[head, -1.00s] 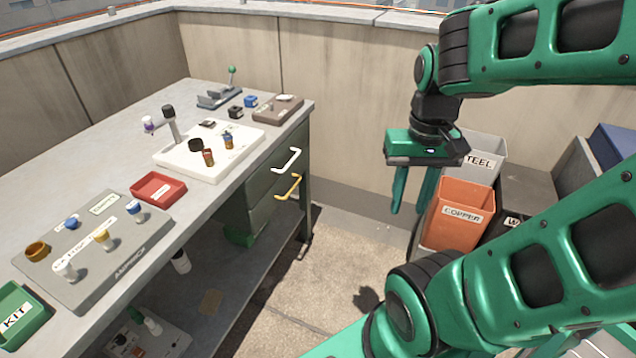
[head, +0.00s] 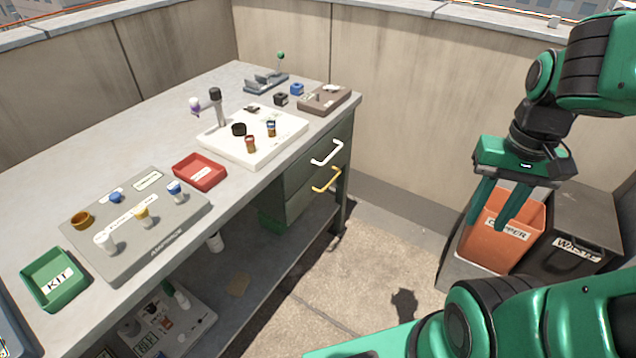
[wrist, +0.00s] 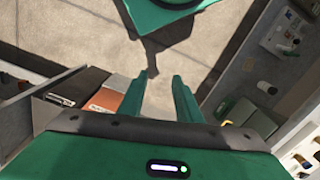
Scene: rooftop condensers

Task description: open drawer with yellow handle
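The yellow handle (head: 327,180) is on the lower drawer front (head: 299,203) of the green cabinet under the far end of the workbench. A white handle (head: 327,152) is on the drawer just above it. Both drawers look shut. My gripper (head: 500,221) hangs fingers down at the right, well apart from the cabinet and in front of the bins. Its two green fingers are spread, with nothing between them. They also show in the wrist view (wrist: 163,77), pointing over the bare floor.
The workbench (head: 115,142) carries a white tray, a red tray (head: 200,171), a grey board and a green kit tray (head: 55,278). A copper bin (head: 505,232) and a waste bin (head: 566,240) stand at right. Floor between the bench and bins is clear.

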